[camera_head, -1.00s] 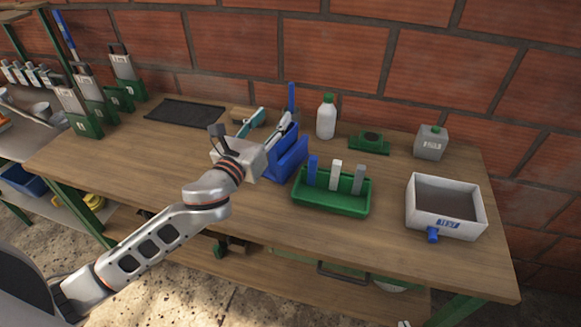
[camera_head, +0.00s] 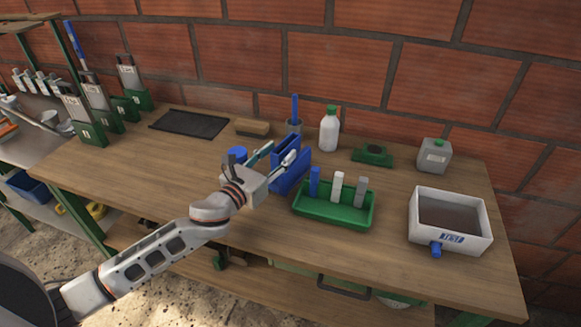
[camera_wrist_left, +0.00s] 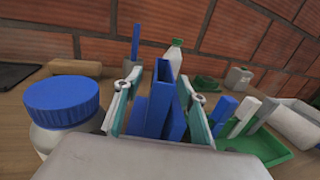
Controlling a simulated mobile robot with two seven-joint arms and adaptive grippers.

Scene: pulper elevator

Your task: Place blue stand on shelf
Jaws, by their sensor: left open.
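The blue stand (camera_head: 291,168) stands upright on the wooden workbench, left of the green tray. My left gripper (camera_head: 279,154) is open at the stand's left side in the head view. In the left wrist view the stand (camera_wrist_left: 160,106) shows between the two open fingers (camera_wrist_left: 163,103); I cannot tell whether they touch it. The shelf unit (camera_head: 30,33) with green posts is at the far left, partly cut off by the picture edge. My right gripper is not in view.
A blue-lidded jar (camera_wrist_left: 62,112) is close left of my left gripper. A green tray (camera_head: 333,205) with upright blocks, a white bottle (camera_head: 329,131) and a white bin (camera_head: 449,222) are to the right. A black mat (camera_head: 189,123) lies behind on the left.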

